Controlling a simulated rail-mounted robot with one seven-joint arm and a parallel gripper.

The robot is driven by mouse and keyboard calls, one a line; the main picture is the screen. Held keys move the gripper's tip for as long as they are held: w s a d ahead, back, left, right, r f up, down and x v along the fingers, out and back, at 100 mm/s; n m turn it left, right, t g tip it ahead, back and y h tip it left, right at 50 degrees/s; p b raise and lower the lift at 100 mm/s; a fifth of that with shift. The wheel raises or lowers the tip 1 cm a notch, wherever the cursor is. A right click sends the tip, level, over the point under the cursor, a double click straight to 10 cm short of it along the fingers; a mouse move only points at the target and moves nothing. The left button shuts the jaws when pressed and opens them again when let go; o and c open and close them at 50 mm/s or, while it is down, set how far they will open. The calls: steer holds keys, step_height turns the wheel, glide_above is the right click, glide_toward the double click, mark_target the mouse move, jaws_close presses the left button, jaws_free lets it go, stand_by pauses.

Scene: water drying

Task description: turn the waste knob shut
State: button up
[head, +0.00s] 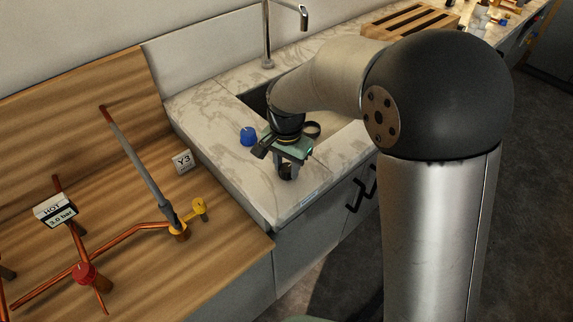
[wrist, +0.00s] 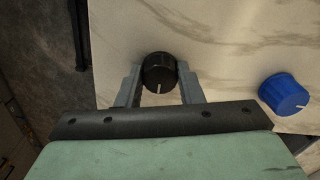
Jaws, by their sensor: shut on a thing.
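A black knob (wrist: 159,73) with a white pointer line stands on the marble counter near its edge. No label on it is readable, so I cannot tell by name that it is the waste knob. My gripper (wrist: 158,82) has one finger on each side of it and is shut on it. In the wrist view the white line points down toward the gripper's palm. In the head view my gripper (head: 288,172) points down at the counter's front corner and mostly hides the black knob.
A blue knob (wrist: 284,94) stands apart on the counter; the head view shows it too (head: 248,136). The sink and tap (head: 267,30) are behind my arm. Left are a wooden panel with copper pipes, a red knob (head: 86,274), a yellow valve (head: 198,209) and a Y3 tag (head: 183,162).

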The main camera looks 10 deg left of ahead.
mark_target(288, 168)
steer(key=n+b, duration=0.1)
steer(key=n, duration=0.3)
steer(key=shift+n, duration=0.3)
steer(key=n, duration=0.4)
steer(key=shift+d+b, duration=0.1)
steer(key=shift+b, duration=0.2)
steer(key=n, duration=0.5)
steer(key=shift+n, duration=1.9)
steer(key=o, duration=1)
steer(key=shift+c, duration=0.2)
steer(key=shift+r, duration=0.1)
step_height(288, 168, up, 17)
steer(key=shift+r, duration=0.15)
